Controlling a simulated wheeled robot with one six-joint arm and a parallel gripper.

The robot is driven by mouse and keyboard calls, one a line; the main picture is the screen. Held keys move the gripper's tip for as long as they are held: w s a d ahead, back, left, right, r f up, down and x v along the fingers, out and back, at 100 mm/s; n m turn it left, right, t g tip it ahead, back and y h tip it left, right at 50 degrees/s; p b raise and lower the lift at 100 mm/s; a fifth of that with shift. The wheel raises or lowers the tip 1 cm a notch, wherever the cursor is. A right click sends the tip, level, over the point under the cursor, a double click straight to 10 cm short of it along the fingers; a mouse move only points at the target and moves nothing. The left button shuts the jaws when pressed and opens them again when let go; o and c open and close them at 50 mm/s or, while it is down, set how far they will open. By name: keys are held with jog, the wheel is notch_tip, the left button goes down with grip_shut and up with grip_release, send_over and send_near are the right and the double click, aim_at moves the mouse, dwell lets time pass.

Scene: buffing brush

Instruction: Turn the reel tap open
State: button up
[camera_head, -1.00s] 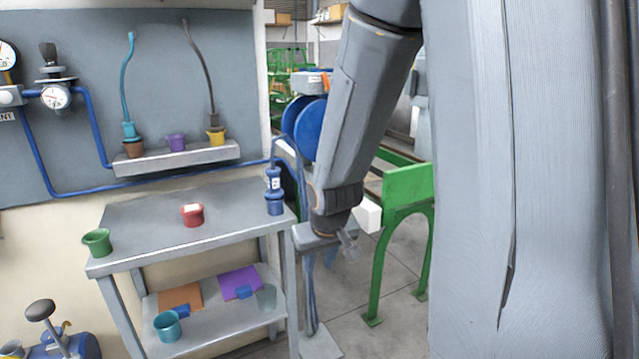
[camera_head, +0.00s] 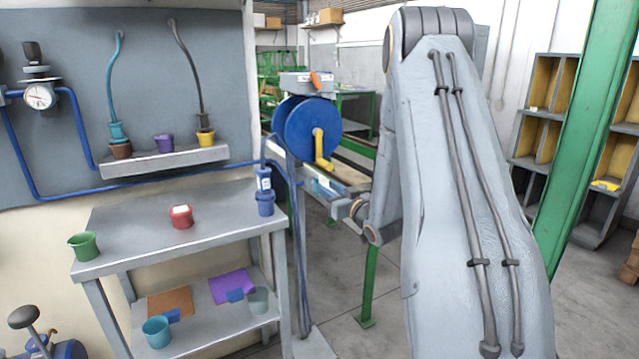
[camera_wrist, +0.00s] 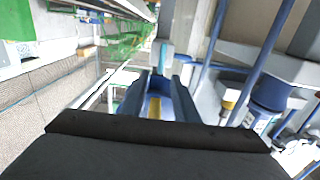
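The blue hose reel (camera_head: 312,127) stands behind the table's right end, with a yellow crank handle (camera_head: 322,150) on its face. An orange lever (camera_head: 315,80) sits on the grey box above the reel; I cannot tell for sure that it is the tap. My gripper (camera_head: 325,188) is below the yellow handle in the head view, pointing left, seemingly apart from it. In the wrist view its two blue-grey fingers (camera_wrist: 160,85) stand apart. A yellow patch shows between them; I cannot tell what it is.
A grey table (camera_head: 145,225) on the left holds a green cup (camera_head: 84,246), a red cup (camera_head: 181,217) and a blue container (camera_head: 265,202). A blue pipe (camera_head: 200,168) runs along the wall. A green post (camera_head: 590,130) and shelving (camera_head: 545,120) stand at right.

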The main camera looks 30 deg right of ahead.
aim_at(318, 181)
jog(key=w, duration=0.6)
jog(key=shift+a+p, duration=0.1)
jog(key=shift+p, duration=0.2)
grip_shut()
